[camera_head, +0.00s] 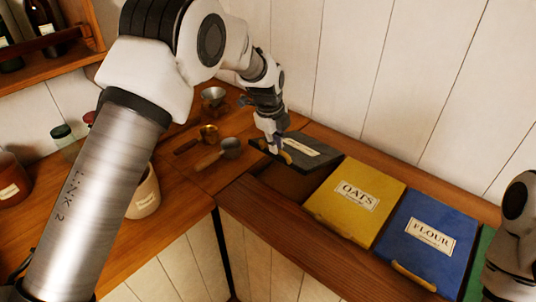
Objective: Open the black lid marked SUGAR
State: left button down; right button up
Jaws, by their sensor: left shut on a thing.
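The black lid (314,150) lies at the left end of the row of lids on the wooden bin counter, its pale label too small to read. It is tilted, its front edge raised, and a brown bin opening (290,182) shows below it. My left gripper (277,149) is at the lid's front edge, shut on its light wooden handle (287,157). The fingers partly hide the handle. My right gripper is not in view; only part of my right arm shows at the right edge.
A yellow OATS lid (356,201) and a blue FLOUR lid (423,241) lie shut to the right, with a green lid (478,265) partly hidden beyond. Metal scoops or cups (231,147) sit left of the bins. A plank wall (400,80) stands close behind.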

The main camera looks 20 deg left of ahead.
pick_arm(q)
jog(key=w+d+r+p, duration=0.1)
jog(key=w+r+p, duration=0.2)
jog(key=w+r, duration=0.1)
jog(key=shift+d+r+p, duration=0.35)
jog(key=shift+r, duration=0.55)
jog(key=shift+f, duration=0.1)
jog(key=c, duration=1.2)
grip_release()
jog(key=shift+w, duration=0.15)
jog(key=shift+w+d+f, duration=0.1)
jog(key=shift+w+f, duration=0.05)
jog(key=shift+w, duration=0.2)
